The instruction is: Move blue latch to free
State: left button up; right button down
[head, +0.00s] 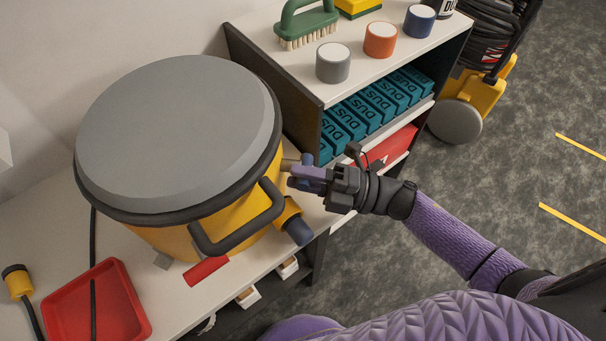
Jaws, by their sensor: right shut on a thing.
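The blue latch (307,159) is a small blue piece at the right side of a yellow drum (235,215) with a wide grey lid (180,135). My right gripper (303,176) reaches in from the right and is shut on the latch, covering most of it. Whether the latch is hooked on the lid rim or clear of it is hidden by the fingers. My left gripper is not in view.
A black handle (238,230) and a yellow port with a dark blue end (298,231) stick out below my gripper. A red tray (97,305) lies on the bench at lower left. A shelf unit (318,95) with teal boxes stands close behind.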

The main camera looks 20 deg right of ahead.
jog(key=shift+f+n, duration=0.2)
jog(key=shift+n, duration=0.3)
jog(key=c, duration=0.8)
grip_release()
jog(key=o, duration=0.3)
jog(key=shift+o, duration=0.2)
jog(key=v, duration=1)
jog(key=shift+b, duration=0.3)
jog(key=shift+w, duration=0.1)
